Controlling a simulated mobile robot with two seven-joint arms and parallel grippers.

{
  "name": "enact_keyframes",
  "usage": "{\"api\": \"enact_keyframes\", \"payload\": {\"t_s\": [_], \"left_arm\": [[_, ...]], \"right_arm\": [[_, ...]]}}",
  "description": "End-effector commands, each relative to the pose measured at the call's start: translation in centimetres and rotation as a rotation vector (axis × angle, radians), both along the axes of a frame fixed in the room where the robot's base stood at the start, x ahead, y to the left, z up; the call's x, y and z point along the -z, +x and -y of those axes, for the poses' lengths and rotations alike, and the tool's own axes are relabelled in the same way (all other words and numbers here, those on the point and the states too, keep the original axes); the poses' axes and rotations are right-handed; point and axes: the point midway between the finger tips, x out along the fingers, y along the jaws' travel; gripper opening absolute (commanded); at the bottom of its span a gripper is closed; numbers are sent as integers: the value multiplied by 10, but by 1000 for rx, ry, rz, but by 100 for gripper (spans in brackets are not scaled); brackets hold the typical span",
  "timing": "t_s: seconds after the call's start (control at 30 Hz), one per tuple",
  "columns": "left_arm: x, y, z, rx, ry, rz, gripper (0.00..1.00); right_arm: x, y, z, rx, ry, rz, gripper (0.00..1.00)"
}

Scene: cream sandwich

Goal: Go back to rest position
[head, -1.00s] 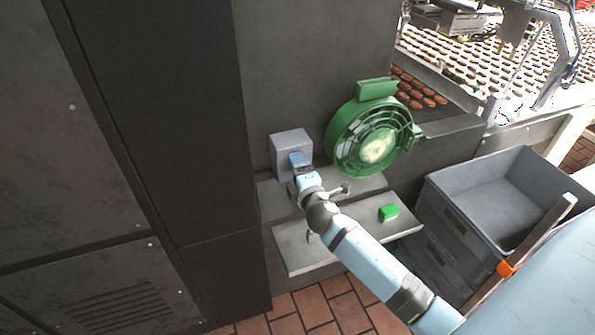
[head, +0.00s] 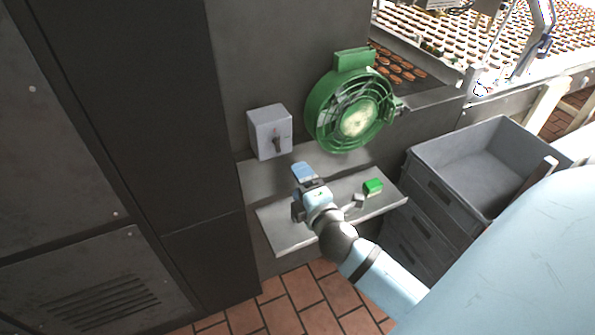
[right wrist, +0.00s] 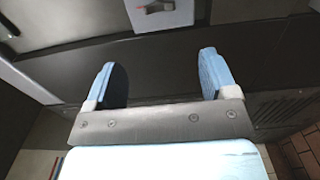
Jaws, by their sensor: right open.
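My right gripper (head: 303,172) is over the grey shelves in the head view, below and in front of a grey switch box (head: 270,132) on the dark wall. In the right wrist view its two blue fingers (right wrist: 159,82) stand wide apart with nothing between them. The switch box with its dark knob also shows in the right wrist view (right wrist: 174,16), beyond the fingers and apart from them. My left gripper is in neither view.
A round green fan-like unit (head: 348,110) is mounted right of the switch box. A small green block (head: 373,187) lies on the lower shelf (head: 285,232). Stacked grey crates (head: 440,160) stand at the right. A conveyor with biscuits (head: 400,66) runs behind. Tiled floor shows in front.

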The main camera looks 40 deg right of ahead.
Motion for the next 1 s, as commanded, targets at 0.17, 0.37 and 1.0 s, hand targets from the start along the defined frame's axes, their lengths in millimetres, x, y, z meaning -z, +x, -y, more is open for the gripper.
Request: {"api": "enact_keyframes", "payload": {"t_s": [0.17, 0.37, 1.0], "left_arm": [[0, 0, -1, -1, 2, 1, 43], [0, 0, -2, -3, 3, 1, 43], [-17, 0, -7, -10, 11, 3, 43]], "right_arm": [[0, 0, 0, 0, 0, 0, 79], [0, 0, 0, 0, 1, 0, 79], [182, -122, -119, 13, 1350, -436, 79]]}}
